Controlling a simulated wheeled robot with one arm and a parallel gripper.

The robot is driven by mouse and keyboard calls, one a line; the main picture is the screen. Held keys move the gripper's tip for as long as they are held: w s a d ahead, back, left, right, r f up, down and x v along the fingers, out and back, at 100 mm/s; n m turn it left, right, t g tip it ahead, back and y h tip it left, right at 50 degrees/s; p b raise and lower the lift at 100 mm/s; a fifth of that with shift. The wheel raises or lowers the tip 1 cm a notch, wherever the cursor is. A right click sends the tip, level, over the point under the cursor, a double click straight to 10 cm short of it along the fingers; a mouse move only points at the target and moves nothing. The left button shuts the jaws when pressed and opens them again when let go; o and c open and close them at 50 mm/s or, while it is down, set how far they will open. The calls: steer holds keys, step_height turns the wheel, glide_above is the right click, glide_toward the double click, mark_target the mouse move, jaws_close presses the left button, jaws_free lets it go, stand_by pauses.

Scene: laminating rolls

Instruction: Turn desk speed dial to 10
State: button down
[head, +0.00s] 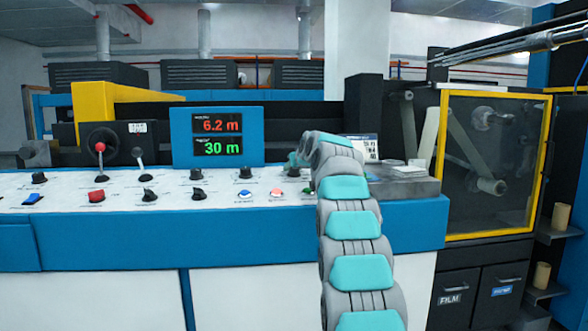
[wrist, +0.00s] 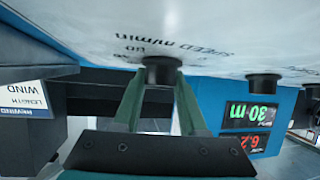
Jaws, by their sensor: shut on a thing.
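The speed dial (wrist: 160,68) is a dark round knob on the pale desk panel, beside printed lettering reading "SPEED m/min" in the upside-down wrist view. My gripper (wrist: 158,78) has its two green fingers on either side of this dial and is shut on it.
The blue control desk (head: 260,226) carries several other knobs, buttons and two levers left of my arm. A display (head: 217,137) reads 6.2 m in red and 30 m in green. A yellow-framed machine door (head: 492,160) stands at right.

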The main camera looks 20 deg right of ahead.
steer(key=shift+w, duration=0.1)
steer(key=shift+n+y, duration=0.6)
steer(key=shift+c, duration=2.2)
jaws_free()
steer(key=shift+s+b, duration=0.2)
steer(key=shift+b, duration=0.1)
steer(key=shift+b+v, duration=1.3)
steer(key=shift+v, duration=2.5)
